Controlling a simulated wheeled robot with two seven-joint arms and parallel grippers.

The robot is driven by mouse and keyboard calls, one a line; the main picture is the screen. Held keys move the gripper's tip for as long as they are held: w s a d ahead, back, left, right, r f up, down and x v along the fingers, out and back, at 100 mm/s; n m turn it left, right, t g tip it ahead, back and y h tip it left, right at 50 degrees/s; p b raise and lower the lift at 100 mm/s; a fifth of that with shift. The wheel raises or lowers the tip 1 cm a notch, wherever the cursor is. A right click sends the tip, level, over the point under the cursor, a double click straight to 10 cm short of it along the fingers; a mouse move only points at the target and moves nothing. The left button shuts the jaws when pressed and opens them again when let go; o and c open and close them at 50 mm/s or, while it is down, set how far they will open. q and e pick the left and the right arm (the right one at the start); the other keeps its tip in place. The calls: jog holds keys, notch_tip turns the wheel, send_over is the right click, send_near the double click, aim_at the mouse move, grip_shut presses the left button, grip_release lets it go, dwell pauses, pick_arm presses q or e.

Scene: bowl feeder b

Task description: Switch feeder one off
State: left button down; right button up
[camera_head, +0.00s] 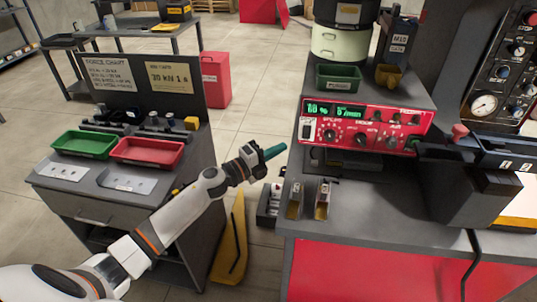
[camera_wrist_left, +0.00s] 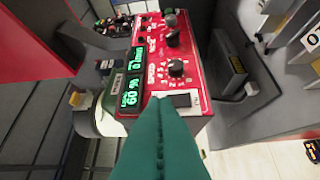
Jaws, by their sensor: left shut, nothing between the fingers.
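A red control box (camera_head: 365,122) with lit green displays and a row of knobs stands on the right-hand bench. A pale plate with a dark rocker switch (camera_head: 306,130) is at its left end. In the wrist view the same box (camera_wrist_left: 215,70) shows its knobs and the switch (camera_wrist_left: 181,100). My left gripper (camera_head: 284,148) is shut and empty, its teal fingers pointing towards the box's left end. In the wrist view its fingertips (camera_wrist_left: 163,104) appear just beside the switch; I cannot tell whether they touch it. My right gripper is not in view.
A green bin (camera_head: 338,77) and a bowl unit (camera_head: 338,40) stand behind the box. Two small metal blocks (camera_head: 322,199) lie on the bench in front. A dark track (camera_head: 505,153) is at the right. The left bench holds green (camera_head: 84,143) and red trays (camera_head: 147,151).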

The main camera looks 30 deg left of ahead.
pick_arm(q)
jog(key=shift+r+v, duration=0.15)
jog(key=shift+v, duration=0.55)
jog(key=shift+r+v, duration=0.15)
jog(key=shift+v, duration=0.55)
jog(key=shift+s+d, duration=0.1)
jog(key=shift+s, duration=0.05)
